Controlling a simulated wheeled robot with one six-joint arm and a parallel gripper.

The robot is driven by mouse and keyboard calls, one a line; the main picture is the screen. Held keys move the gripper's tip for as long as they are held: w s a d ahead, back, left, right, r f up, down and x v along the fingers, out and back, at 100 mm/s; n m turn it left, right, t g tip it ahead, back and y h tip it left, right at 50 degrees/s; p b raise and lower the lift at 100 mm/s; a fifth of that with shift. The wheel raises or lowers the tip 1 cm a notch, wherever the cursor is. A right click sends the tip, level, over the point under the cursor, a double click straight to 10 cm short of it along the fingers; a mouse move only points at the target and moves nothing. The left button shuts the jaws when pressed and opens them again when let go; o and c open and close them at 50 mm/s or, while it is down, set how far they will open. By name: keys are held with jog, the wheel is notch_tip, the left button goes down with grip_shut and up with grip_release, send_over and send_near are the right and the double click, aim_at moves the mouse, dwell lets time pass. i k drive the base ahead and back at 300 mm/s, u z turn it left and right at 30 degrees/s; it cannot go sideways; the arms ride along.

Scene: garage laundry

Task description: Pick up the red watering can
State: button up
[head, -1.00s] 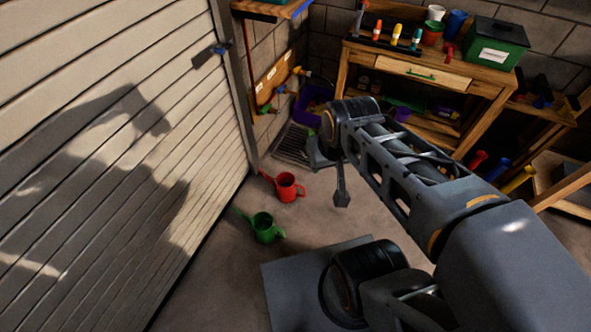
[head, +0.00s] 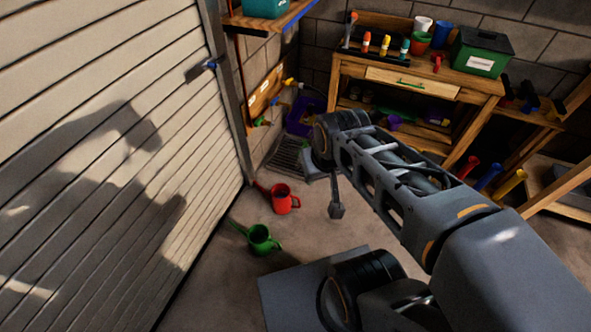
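The red watering can (head: 283,199) stands upright on the concrete floor, its spout pointing left toward the shutter door. A green watering can (head: 261,241) stands on the floor nearer to me, also with its spout to the left. My gripper (head: 336,211) hangs above the floor to the right of the red can, apart from it. Only one dark finger shows clearly; the rest of the gripper is hidden behind my arm, so its opening does not show. I see nothing held in it.
A slatted shutter door (head: 100,150) closes off the left side. A floor grate (head: 287,158) lies behind the red can. A wooden workbench (head: 420,85) with pots and a green box (head: 482,50) stands at the back. Bare floor lies around the cans.

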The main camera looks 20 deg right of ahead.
aim_at(281, 197)
jog(key=z, duration=1.3)
jog(key=i, duration=1.65)
jog(key=u, duration=4.2)
